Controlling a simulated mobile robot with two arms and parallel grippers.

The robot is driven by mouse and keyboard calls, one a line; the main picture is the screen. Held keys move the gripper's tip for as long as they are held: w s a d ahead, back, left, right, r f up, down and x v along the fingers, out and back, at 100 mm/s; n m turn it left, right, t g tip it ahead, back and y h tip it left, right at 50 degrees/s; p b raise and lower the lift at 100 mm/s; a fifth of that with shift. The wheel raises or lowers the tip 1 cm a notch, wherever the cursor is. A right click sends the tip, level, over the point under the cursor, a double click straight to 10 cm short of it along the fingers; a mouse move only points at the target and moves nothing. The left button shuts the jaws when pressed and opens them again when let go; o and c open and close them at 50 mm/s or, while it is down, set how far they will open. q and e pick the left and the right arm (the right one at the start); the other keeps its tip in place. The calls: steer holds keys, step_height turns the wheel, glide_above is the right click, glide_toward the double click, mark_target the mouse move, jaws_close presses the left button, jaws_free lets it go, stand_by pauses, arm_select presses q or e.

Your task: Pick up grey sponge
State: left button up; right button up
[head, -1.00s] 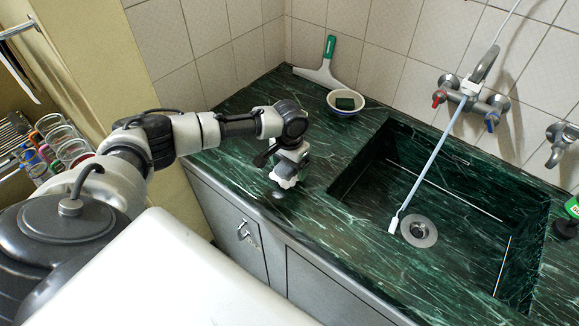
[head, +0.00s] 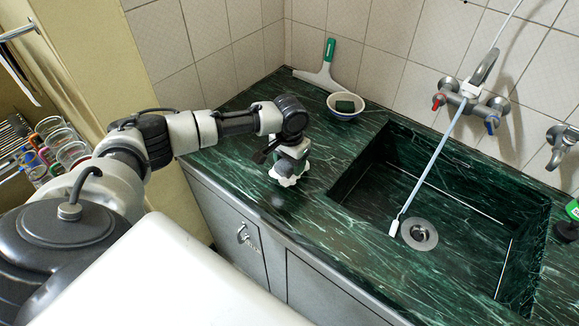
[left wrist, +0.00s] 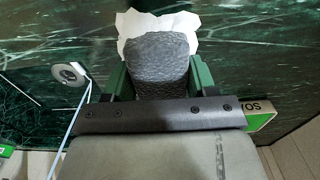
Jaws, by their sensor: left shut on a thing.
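The grey sponge (left wrist: 155,60) is a dark grey, textured block in the left wrist view, with its near end toward my wrist. My left gripper (left wrist: 159,76) has green fingers pressed against both sides of the sponge and is shut on it. A white crumpled sheet-like piece (left wrist: 182,24) shows behind the far end of the sponge. In the head view my left gripper (head: 290,163) is over the counter left of the sink, with the white piece (head: 287,174) at its tip. The sponge cannot be made out there. My right gripper is not in view.
A dark green marble counter (head: 245,185) holds a sink (head: 400,190) with a drain and hanging hose. Taps (head: 470,98) are on the tiled wall.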

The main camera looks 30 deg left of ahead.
arm_select(q)
steer(key=shift+r, duration=0.95)
steer(key=s+d+r, duration=0.1)
steer(key=d+r, duration=0.2)
steer(key=d, duration=0.2)
steer(key=s+d+r+b, duration=0.1)
steer(key=d+r, duration=0.3)
steer(key=d, duration=0.2)
steer(key=shift+s+d, duration=0.2)
steer(key=shift+d, duration=0.05)
